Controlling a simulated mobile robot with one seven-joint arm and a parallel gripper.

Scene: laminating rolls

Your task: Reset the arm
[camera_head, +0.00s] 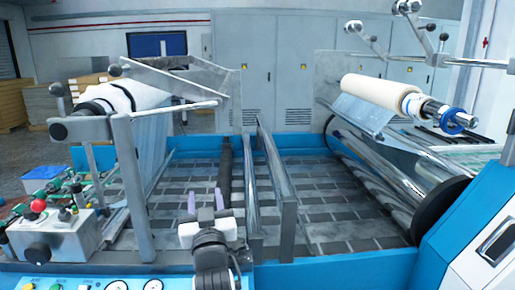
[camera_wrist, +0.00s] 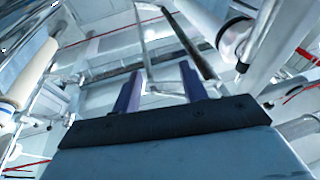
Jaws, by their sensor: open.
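My gripper (camera_head: 205,201) is in the lower middle of the head view, low over the machine bed between the two roll stands. Its two purple fingers point up and away and stand apart, with nothing between them. In the wrist view my gripper (camera_wrist: 161,88) shows the same two fingers, open and empty. Part of my arm rises from the bottom edge of the head view below it.
A film roll (camera_head: 125,96) hangs at left and a cream roll (camera_head: 382,92) at right. A control box (camera_head: 52,240) with a red button is at lower left. Grey cabinets (camera_head: 280,65) stand behind.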

